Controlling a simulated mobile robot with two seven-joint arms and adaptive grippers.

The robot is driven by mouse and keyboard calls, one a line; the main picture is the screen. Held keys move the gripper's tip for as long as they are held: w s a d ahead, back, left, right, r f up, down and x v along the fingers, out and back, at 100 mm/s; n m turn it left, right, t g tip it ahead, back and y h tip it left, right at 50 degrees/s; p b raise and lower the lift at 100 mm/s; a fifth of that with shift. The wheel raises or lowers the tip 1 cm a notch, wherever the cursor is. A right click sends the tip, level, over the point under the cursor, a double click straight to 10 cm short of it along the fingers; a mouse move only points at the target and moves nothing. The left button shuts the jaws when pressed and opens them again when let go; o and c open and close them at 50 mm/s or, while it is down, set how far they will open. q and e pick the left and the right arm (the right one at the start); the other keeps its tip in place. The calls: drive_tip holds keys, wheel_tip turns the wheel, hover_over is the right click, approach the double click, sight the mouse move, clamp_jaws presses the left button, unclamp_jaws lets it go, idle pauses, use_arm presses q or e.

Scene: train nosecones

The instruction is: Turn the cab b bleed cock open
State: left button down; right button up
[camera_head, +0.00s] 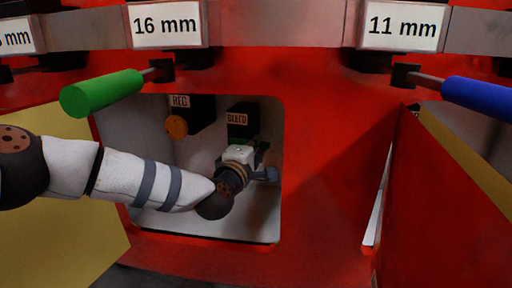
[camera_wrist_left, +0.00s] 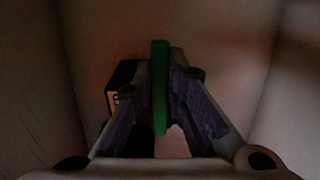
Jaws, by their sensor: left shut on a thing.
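The bleed cock sits under a dark block labelled BLEED (camera_head: 238,118) inside a pale recess in the red cab front. In the left wrist view its green lever (camera_wrist_left: 160,85) stands upright in the picture between my two fingers. My left gripper (camera_wrist_left: 160,95) is shut on this lever. In the head view my left gripper (camera_head: 256,158) reaches into the recess just below the BLEED label, and hides most of the lever and the cock's body. My right gripper is not in view.
A REG block with an orange knob (camera_head: 176,127) is left of the cock in the recess. The recess's walls (camera_head: 150,130) and lower edge surround my wrist. Above hang a green handle (camera_head: 102,93) under 16 mm and a blue handle (camera_head: 478,98) under 11 mm. A red panel (camera_head: 445,200) juts out at right.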

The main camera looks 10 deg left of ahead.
use_arm(q)
drive_tip(key=shift+d, duration=0.1)
drive_tip(key=c, duration=1.6)
unclamp_jaws()
drive_tip(key=s+a, duration=0.2)
drive_tip(key=s, duration=0.9)
drive_tip(key=shift+s+a, duration=0.2)
drive_tip(key=shift+s, duration=0.2)
